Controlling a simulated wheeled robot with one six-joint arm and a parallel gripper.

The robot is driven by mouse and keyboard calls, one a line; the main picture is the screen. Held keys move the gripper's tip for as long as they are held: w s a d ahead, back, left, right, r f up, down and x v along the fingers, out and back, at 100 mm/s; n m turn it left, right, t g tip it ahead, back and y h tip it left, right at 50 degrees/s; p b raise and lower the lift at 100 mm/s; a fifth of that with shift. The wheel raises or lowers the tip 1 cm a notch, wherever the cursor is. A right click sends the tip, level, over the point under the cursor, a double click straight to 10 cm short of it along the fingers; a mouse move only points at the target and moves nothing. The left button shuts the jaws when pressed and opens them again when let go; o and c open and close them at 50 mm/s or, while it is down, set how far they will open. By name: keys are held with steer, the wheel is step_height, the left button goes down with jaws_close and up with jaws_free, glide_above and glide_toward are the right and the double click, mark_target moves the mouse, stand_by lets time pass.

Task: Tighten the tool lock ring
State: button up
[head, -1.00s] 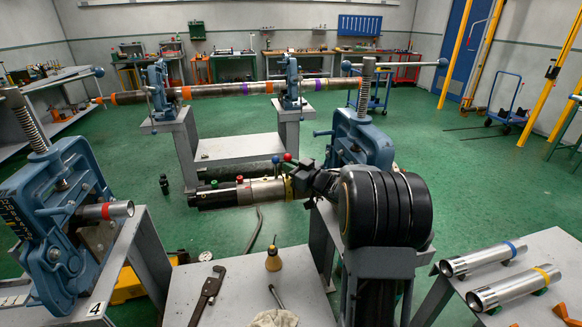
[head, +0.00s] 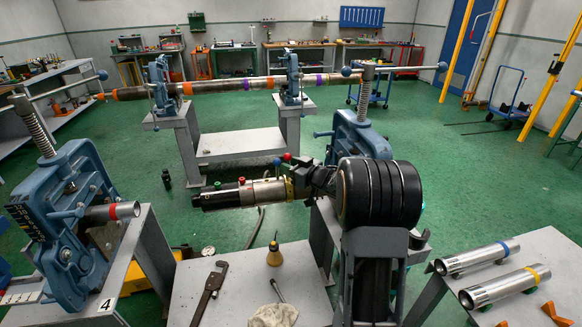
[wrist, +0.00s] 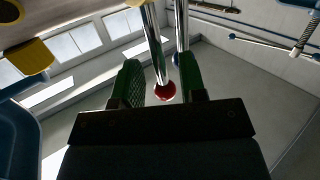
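A horizontal tool (head: 240,192) with a black end and a silver body is in the middle of the head view. A yellow ring (head: 289,188) is near its right end. Rods with a red ball (head: 287,157) and a blue ball (head: 277,162) stick up beside that ring. In the wrist view, my gripper (wrist: 168,88) has its green fingers apart. The red ball (wrist: 165,92) and its steel rod show in the gap, with space on both sides; I see no grip. A second rod is behind the right finger. My arm hides the fingers in the head view.
A blue vise (head: 75,230) holding a pipe stands at left; another blue vise (head: 355,140) stands behind my arm. A low table (head: 245,300) carries a wrench (head: 208,293) and a bottle (head: 274,255). Two steel tubes (head: 477,257) lie on the right table.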

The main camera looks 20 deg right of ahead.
steer(key=shift+s, duration=0.15)
steer(key=v, duration=1.3)
steer(key=shift+s+d+b, duration=0.2)
steer(key=shift+s+b, duration=0.05)
steer(key=shift+b, duration=0.05)
